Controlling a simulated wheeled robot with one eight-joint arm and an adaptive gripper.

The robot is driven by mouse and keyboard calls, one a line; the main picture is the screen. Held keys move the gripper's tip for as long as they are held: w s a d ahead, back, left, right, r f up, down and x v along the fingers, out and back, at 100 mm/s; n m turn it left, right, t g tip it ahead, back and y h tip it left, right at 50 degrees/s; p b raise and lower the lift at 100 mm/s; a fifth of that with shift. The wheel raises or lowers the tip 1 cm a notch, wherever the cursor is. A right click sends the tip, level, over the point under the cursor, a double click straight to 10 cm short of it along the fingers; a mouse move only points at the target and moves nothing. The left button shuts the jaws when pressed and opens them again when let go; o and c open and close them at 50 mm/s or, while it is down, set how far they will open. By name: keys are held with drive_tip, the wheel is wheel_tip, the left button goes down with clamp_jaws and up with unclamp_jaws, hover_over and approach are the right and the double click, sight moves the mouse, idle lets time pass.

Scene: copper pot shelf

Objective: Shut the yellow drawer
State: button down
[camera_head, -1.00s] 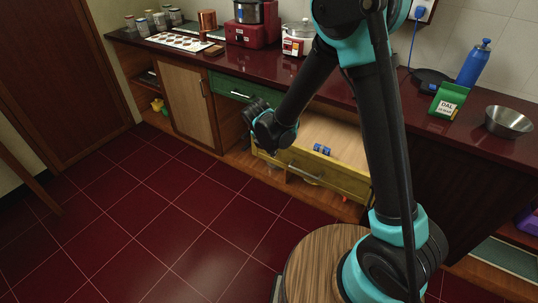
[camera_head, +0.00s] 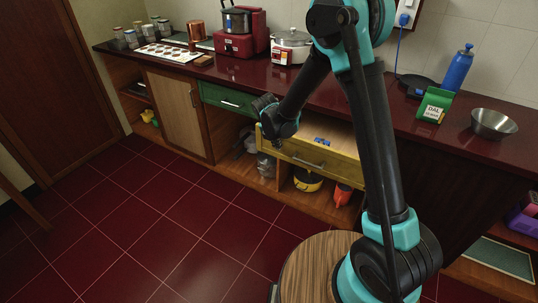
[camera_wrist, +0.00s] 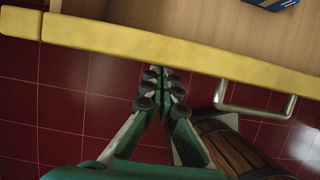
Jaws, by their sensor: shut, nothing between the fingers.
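The yellow drawer (camera_head: 330,158) under the counter stands partly open, its wooden inside showing above the front. Its metal handle (camera_head: 308,161) is on the front panel. In the wrist view the drawer's yellow front (camera_wrist: 200,57) crosses the picture, with the handle (camera_wrist: 258,108) to the right of the fingers. My gripper (camera_head: 264,105) is at the drawer's left end. In the wrist view my gripper (camera_wrist: 163,75) is shut and empty, its fingertips at the outer face of the front; whether they touch is not certain. A small blue object (camera_head: 322,141) lies in the drawer.
A green drawer (camera_head: 228,98) to the left is shut. The dark red counter (camera_head: 350,98) carries pots and a steel bowl (camera_head: 493,123). The tiled floor is clear.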

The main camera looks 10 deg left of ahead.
drive_tip(key=w+d, duration=0.2)
drive_tip(key=w, duration=0.4)
drive_tip(key=w+d, duration=0.3)
drive_tip(key=w, duration=0.4)
drive_tip(key=w+d, duration=0.2)
drive_tip(key=w, duration=0.5)
drive_tip(key=shift+w+d, duration=0.1)
drive_tip(key=shift+d, duration=0.05)
drive_tip(key=shift+w+r, duration=0.1)
